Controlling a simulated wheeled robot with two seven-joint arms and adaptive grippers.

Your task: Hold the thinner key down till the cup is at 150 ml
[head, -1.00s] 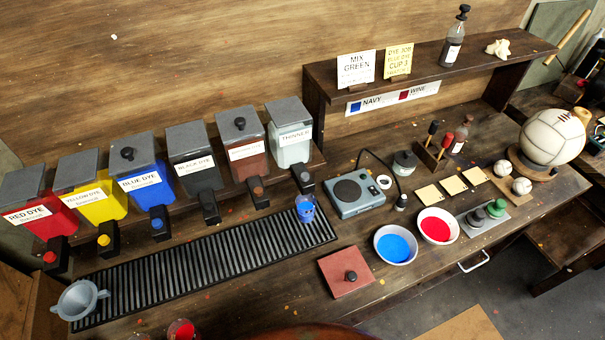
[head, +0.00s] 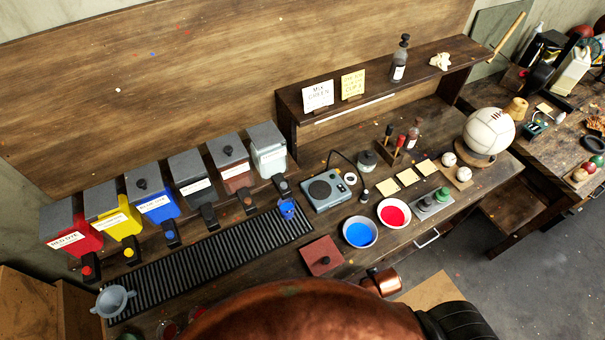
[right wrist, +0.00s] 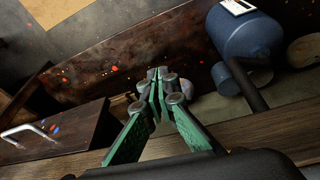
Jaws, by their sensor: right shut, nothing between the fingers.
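The thinner dispenser (head: 267,150) is the pale tank with a grey lid at the right end of the dispenser row. Its dark key (head: 283,188) sticks out at the front. A small cup (head: 288,208), blue in look, stands below that key at the right end of the slotted drip tray (head: 205,262). Its level marks are too small to read. My right gripper (right wrist: 157,85) is shut and empty in the right wrist view, away from the dispensers, near the bench's side and a drawer handle. My left gripper is not in view.
Red, yellow, blue, black and brown dispensers stand left of the thinner. A scale (head: 328,190) sits right of the cup. Bowls of blue (head: 360,232) and red (head: 393,213) dye stand in front. A blue tank (right wrist: 245,38) is near my right gripper.

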